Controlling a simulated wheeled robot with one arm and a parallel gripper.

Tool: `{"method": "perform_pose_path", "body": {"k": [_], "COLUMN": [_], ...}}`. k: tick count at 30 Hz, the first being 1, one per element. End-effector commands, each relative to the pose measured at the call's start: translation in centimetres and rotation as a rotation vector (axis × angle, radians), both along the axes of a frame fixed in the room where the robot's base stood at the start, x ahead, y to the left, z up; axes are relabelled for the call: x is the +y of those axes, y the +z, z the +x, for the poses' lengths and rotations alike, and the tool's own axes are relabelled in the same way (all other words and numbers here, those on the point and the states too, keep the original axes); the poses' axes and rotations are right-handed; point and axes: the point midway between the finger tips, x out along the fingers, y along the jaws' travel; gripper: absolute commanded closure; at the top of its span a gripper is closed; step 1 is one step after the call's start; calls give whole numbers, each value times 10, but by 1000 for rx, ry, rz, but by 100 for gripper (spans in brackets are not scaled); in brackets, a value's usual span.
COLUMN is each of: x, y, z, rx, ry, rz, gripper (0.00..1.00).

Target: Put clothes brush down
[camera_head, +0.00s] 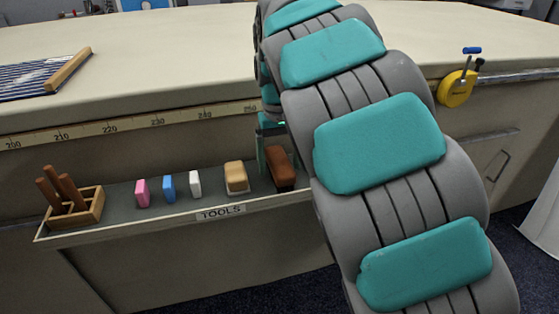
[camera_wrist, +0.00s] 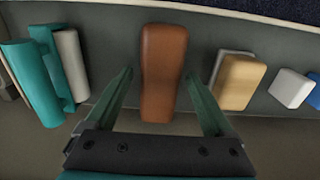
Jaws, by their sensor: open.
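A brown brush-like piece (camera_wrist: 162,70), seemingly the clothes brush, lies in the tools tray (camera_head: 110,213). It also shows in the head view (camera_head: 280,167), at the right of the visible tools, partly beside my arm. My gripper (camera_wrist: 160,76) is open. Its two fingers stand on either side of the brown brush, with a visible gap on each side. In the head view only a teal bit of my gripper (camera_head: 263,145) shows beside the brush; the rest is hidden by my arm.
A tan brush (camera_head: 237,177) with a pale underside lies close beside it. White (camera_head: 195,184), blue (camera_head: 169,188) and pink (camera_head: 142,193) blocks follow leftward. A wooden holder (camera_head: 88,210) stands at the tray's left end. In the wrist view, teal and white rolls (camera_wrist: 35,80) lie left.

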Motion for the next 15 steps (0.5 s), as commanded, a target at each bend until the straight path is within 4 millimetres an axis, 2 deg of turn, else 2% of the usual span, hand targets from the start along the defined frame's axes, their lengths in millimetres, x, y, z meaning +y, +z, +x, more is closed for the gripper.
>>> {"method": "perform_pose_path", "body": {"k": [8,15], "x": [1,0], "y": [11,47], "z": [1,1], "rx": [-4,-2], "ry": [1,2], "rz": [1,1], "gripper": [13,13]}}
